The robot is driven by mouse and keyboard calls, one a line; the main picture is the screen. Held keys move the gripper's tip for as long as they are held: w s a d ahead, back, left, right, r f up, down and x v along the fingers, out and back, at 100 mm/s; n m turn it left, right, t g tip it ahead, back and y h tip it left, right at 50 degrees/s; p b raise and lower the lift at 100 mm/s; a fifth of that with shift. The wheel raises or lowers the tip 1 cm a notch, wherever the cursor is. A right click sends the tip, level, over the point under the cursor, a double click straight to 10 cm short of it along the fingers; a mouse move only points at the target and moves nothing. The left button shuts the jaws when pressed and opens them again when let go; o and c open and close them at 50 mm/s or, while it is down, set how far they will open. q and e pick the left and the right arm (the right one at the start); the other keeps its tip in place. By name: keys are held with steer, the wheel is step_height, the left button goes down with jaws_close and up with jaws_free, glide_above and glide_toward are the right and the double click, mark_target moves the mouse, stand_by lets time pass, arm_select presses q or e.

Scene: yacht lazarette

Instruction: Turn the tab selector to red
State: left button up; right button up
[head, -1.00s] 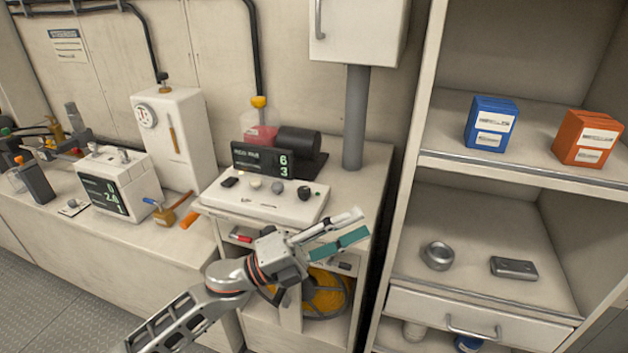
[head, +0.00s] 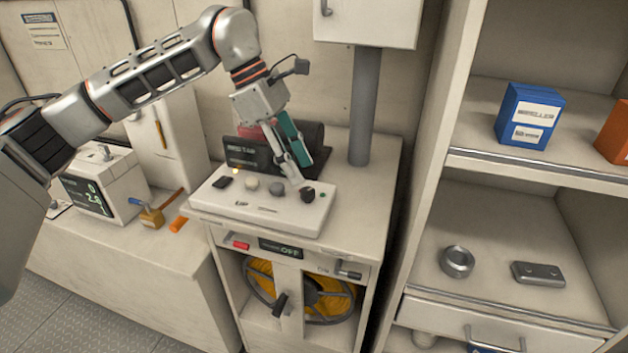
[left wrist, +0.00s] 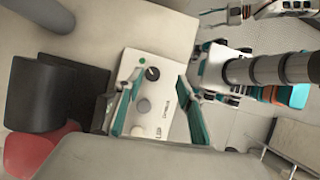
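A white control box (head: 250,218) on the cabinet top carries a pale knob (head: 252,183), a grey knob (head: 277,189) and a black knob (head: 308,196) with a small green button beside it. I cannot read which is the tab selector. The black knob also shows in the left wrist view (left wrist: 152,73), with a light pointer mark. My left gripper (head: 299,178) points down at the black knob. In the left wrist view its teal-padded fingers (left wrist: 159,82) are apart, with the black knob near their tips. Whether they touch it is unclear.
A dark display (head: 247,153) behind the box is partly hidden by my gripper. An OFF display (head: 282,249) is on the cabinet front. Shelves with a blue box (head: 528,115) stand right. Parts resembling my right gripper (left wrist: 215,75) show in the left wrist view.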

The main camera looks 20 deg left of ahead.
mark_target(308, 190)
arm_select(q)
steer(key=shift+y, duration=0.4)
steer(key=shift+w+d+f, duration=0.15)
steer(key=shift+d+f, duration=0.05)
steer(key=shift+f, duration=0.8)
steer(key=shift+w+d+f, duration=0.2)
steer(key=shift+f, duration=0.85)
steer(key=shift+w+d+f, duration=0.15)
steer(key=shift+d+f, duration=0.05)
steer(key=shift+f, duration=0.8)
jaws_close()
